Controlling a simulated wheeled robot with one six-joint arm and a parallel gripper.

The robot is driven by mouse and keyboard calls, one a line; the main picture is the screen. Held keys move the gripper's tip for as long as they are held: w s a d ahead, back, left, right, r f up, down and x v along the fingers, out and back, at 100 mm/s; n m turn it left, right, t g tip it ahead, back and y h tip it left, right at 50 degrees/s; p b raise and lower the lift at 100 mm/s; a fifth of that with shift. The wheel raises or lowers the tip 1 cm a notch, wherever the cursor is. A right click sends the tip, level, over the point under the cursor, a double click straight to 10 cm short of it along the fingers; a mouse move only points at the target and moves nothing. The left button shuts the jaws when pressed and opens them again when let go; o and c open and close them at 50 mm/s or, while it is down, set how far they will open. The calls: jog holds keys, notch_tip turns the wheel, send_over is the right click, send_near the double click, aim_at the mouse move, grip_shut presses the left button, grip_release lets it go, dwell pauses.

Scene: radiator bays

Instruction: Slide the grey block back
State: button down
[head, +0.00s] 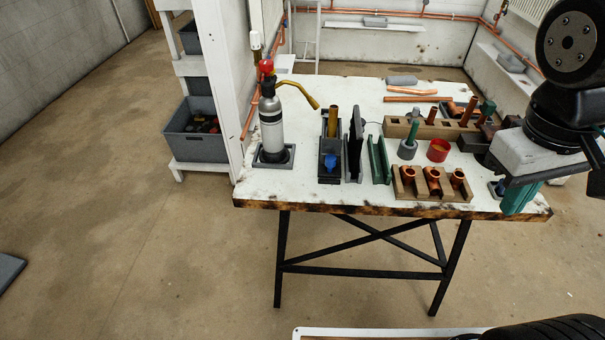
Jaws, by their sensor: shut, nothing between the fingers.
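Several grey blocks are in view, and I cannot tell which one the task means. A light grey rounded block (402,80) lies near the back edge of the white table. Another grey block (375,21) sits on the ledge at the back wall. A third grey block (510,63) sits on the right wall's ledge. My gripper (516,200) hangs over the table's front right corner, with teal fingers pointing down. It is shut and empty, and apart from these three blocks. A small grey piece (496,188) beside it is partly hidden by it.
On the table (340,90) stand a silver torch bottle (271,125), black and green upright channels (379,160), a wooden holder with copper fittings (432,184), a red cup (438,150) and a long wooden rack (430,128). Copper pipes lie behind.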

jog(key=w+a+f+n+g+h, duration=0.1)
jog(key=w+a+f+n+h, duration=0.25)
jog(key=w+n+h, duration=0.3)
jog(key=n+t, duration=1.7)
jog(key=n, duration=0.5)
send_near(328, 163)
jog(key=shift+h, duration=0.25)
jog(key=x, duration=0.6)
jog(key=shift+w+f, duration=0.15)
jog(key=shift+w, duration=0.25)
jog(key=shift+w, duration=0.1)
